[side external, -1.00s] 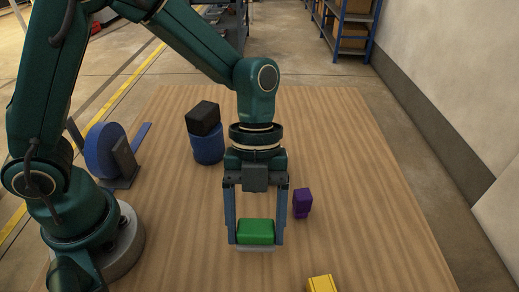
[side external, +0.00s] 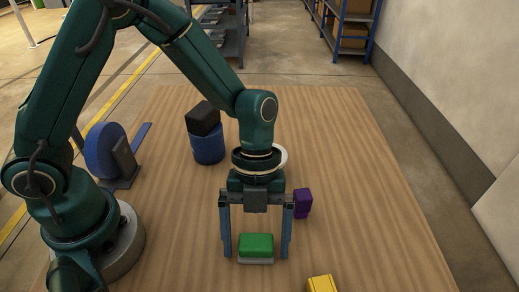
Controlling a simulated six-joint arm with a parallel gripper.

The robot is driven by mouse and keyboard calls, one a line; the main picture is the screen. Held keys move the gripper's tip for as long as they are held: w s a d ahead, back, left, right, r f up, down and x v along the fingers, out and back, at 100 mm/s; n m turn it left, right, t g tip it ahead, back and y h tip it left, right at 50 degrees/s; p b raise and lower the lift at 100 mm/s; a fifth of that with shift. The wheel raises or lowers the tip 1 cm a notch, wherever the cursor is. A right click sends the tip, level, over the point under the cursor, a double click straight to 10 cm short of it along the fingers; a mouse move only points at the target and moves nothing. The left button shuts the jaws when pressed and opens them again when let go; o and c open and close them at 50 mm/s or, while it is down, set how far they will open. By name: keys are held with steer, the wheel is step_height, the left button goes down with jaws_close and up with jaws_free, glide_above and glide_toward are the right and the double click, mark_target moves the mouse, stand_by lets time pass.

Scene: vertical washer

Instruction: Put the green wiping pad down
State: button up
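The green wiping pad (side external: 256,244), a green block on a thin light grey base, sits flat on the wooden table at the front middle. My gripper (side external: 256,252) is around the pad, pointing straight down, with one finger on its left and one on its right. A gap shows between the pad and each finger, so the gripper is open and holds nothing.
A purple block (side external: 303,203) stands just right of my gripper. A yellow block (side external: 322,284) is at the front edge of the picture. A blue cylinder (side external: 208,149) with a black block (side external: 203,118) on top stands behind left. A white round thing (side external: 283,156) is mostly hidden behind my wrist. The table's right side (side external: 385,200) is clear.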

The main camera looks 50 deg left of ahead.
steer(key=v, duration=1.1)
steer(key=s+a+r+n+t+y, duration=0.1)
steer(key=a+n, duration=0.5)
steer(key=n, duration=0.7)
steer(key=s+a+r+n+t+y, duration=0.2)
steer(key=s+a+r+n+t, duration=0.2)
steer(key=n, duration=1)
steer(key=s+a+t, duration=0.1)
steer(key=t, duration=0.2)
steer(key=shift+s+a+t, duration=0.3)
steer(key=shift+a+t, duration=0.05)
steer(key=shift+t, duration=0.05)
